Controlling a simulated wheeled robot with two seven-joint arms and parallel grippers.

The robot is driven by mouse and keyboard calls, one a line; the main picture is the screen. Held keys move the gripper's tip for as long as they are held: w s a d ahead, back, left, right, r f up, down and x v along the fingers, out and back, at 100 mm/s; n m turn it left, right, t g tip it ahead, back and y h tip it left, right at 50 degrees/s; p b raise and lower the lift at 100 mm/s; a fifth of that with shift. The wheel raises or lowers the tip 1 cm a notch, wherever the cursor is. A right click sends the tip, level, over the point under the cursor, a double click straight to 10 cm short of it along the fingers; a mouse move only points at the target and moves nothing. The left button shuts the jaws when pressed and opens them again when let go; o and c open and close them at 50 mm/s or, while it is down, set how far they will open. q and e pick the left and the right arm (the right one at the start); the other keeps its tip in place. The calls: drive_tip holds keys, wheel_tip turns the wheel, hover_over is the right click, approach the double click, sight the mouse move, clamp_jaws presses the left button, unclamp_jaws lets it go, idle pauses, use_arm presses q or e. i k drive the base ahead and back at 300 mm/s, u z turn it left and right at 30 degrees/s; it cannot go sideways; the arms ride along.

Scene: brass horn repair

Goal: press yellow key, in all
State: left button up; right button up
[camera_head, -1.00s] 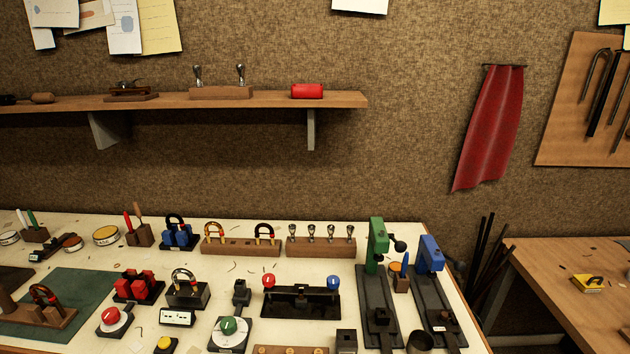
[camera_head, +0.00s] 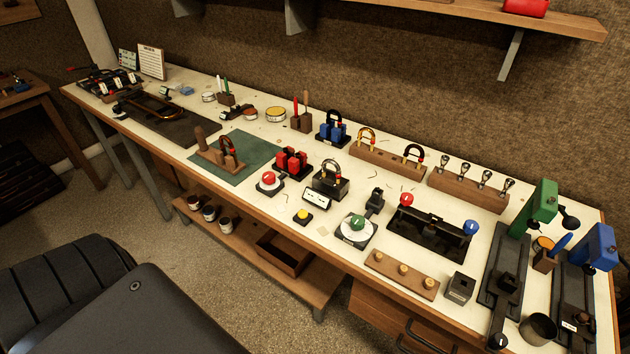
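A yellow key (camera_head: 303,216), a small round button on a dark square base, sits near the front edge of the long white workbench (camera_head: 330,236). It stands to the left of the green-knobbed dial (camera_head: 357,223) and in front of a small white display box (camera_head: 316,198). Nothing touches it. Neither of my grippers shows in the head view.
A black stand with red and blue balls (camera_head: 430,232) and green (camera_head: 535,205) and blue (camera_head: 600,246) presses stand to the right. A lower shelf (camera_head: 250,255) holds jars and a wooden box.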

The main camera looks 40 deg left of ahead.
sight(302, 214)
drive_tip(key=u, duration=1.2)
